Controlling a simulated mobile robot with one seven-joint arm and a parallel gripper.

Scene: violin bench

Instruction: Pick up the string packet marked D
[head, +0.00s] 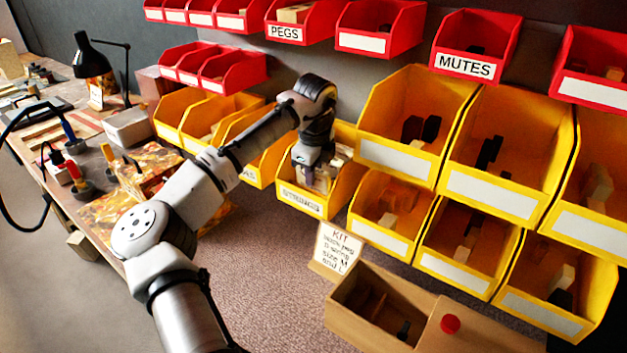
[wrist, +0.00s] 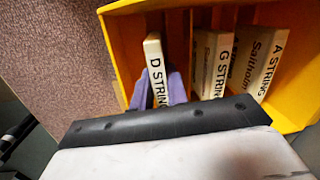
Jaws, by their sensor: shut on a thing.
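The packet marked "D STRING" (wrist: 154,65) is pale and stands upright in a yellow bin (wrist: 122,48), in the wrist view. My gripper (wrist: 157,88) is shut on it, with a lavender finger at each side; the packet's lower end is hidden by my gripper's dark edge. In the head view my gripper (head: 308,176) reaches down into the yellow bin labelled STRINGS (head: 301,201). The packet cannot be made out clearly there.
In the wrist view, a G STRING packet (wrist: 222,68) and an A STRING packet (wrist: 264,62) stand right of the D packet, behind thin dividers. Other yellow bins (head: 383,230) flank the STRINGS bin. A wooden kit box (head: 345,318) and a kit card (head: 336,248) stand below.

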